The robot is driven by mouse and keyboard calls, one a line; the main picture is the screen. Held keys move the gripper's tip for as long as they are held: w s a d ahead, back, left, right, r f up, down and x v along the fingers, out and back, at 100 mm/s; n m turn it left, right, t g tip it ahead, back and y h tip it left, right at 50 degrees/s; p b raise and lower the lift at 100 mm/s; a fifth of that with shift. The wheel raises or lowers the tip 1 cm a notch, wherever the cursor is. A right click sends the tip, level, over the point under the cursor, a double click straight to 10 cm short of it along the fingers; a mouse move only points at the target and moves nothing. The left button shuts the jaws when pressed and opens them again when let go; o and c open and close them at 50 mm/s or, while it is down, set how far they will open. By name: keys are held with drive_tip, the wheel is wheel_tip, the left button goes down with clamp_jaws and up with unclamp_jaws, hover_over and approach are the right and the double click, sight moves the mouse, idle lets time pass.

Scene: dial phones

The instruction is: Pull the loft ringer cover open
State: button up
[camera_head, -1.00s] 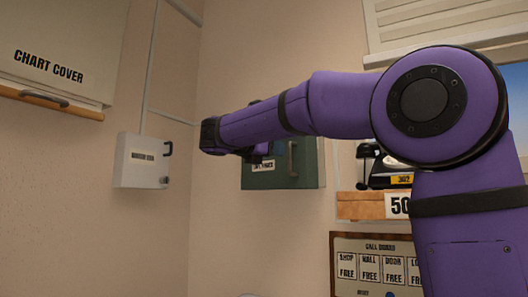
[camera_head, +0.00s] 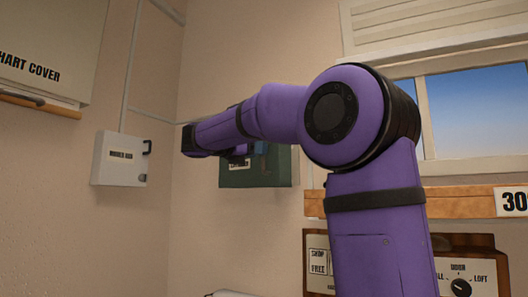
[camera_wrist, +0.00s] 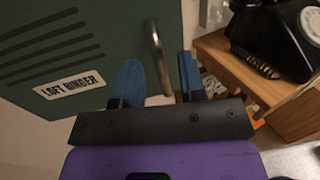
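The loft ringer cover (camera_wrist: 70,50) is a dark green panel with slots and a LOFT RINGER label, at the left of the wrist view. Its metal handle (camera_wrist: 155,50) stands upright near the right edge. The green box (camera_head: 238,176) also shows in the head view, partly behind my arm, and its cover looks shut. My gripper (camera_wrist: 158,60) is open, with one blue finger on each side of the handle in the picture. I cannot tell whether the fingers reach around the handle or touch it. In the head view my arm mostly hides the gripper.
A black telephone (camera_wrist: 278,38) stands on a wooden shelf (camera_wrist: 228,62) just right of the fingers. A white wall box (camera_head: 120,160) and a chart cover (camera_head: 45,45) are to the left. A wooden dial panel (camera_head: 470,270) is at the lower right.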

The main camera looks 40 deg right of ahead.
drive_tip(key=shift+s+d, duration=0.15)
drive_tip(key=shift+d, duration=1.6)
clamp_jaws()
